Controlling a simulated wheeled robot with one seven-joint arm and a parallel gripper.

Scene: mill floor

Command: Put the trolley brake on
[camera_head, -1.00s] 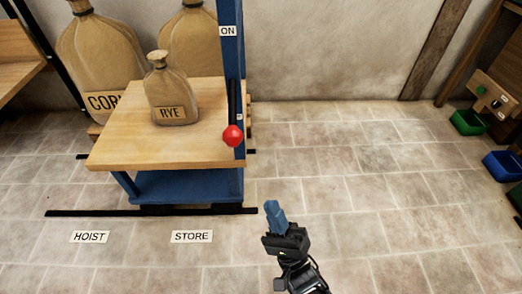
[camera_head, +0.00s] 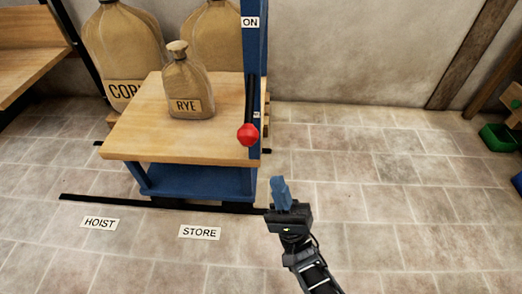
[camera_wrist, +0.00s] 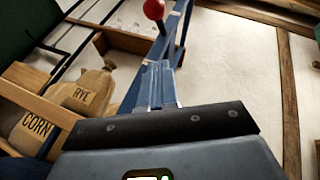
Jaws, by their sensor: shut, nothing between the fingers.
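The trolley (camera_head: 127,149) has a wooden top and a blue frame, and stands on a dark floor rail. Its blue post (camera_head: 254,62) rises at the right side with an ON label (camera_head: 250,22) near the top. The brake lever has a black rod (camera_head: 249,95) and a red ball knob (camera_head: 247,134), hanging low beside the post, away from the ON label. The knob also shows in the wrist view (camera_wrist: 154,9). My gripper (camera_head: 281,190) is shut and empty, below and right of the knob, apart from it.
A RYE sack (camera_head: 187,88) sits on the trolley top. Larger sacks, one marked CORN (camera_head: 121,45), stand behind. HOIST (camera_head: 99,223) and STORE (camera_head: 199,232) labels lie on the floor in front. A green bin (camera_head: 498,137) is at far right. Floor right of the trolley is clear.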

